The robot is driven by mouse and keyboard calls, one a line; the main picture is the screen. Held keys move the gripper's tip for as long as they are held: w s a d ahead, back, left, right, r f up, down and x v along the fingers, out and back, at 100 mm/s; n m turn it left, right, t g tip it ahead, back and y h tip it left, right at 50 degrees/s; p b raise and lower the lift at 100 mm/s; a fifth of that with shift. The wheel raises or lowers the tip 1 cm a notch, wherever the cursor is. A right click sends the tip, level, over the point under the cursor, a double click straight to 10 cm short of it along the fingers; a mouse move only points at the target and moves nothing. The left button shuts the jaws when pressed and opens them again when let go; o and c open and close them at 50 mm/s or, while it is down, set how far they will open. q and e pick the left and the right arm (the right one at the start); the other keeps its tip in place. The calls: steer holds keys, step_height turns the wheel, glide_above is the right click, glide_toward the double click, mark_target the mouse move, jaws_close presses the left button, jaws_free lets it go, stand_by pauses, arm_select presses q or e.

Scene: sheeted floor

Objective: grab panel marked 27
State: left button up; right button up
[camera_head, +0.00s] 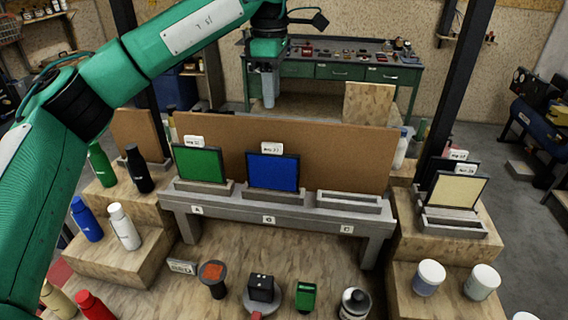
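Several framed panels with small white tags stand in holders; the tag text is too small to read, so I cannot tell which is 27. A green panel (199,164) stands at A and a blue panel (272,172) in the middle holder of the grey bench (272,208). The holder at C (349,201) is empty. A cream panel (456,191) and a dark panel (446,167) behind it stand on the right wooden block. My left gripper (268,98) points down beyond the brown board, apart from the panels; its finger gap is unclear. My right gripper is not in view.
A brown board (320,158) stands behind the bench. Bottles (124,227) stand on wooden steps at left, white jars (429,277) at right. Several small items, including a black box (262,288), line the front. Dark posts (457,80) rise on both sides.

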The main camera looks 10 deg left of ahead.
arm_select(q)
steer(key=p, duration=0.3)
glide_above(272, 143)
step_height(272, 143, down, 8)
steer(key=shift+r, duration=0.25)
steer(key=shift+f, duration=0.25)
step_height(272, 143, down, 5)
steer(key=p, duration=0.3)
steer(key=shift+r, duration=0.1)
steer(key=shift+f, duration=0.3)
jaws_close()
steer(key=shift+r, duration=0.1)
stand_by(0.3)
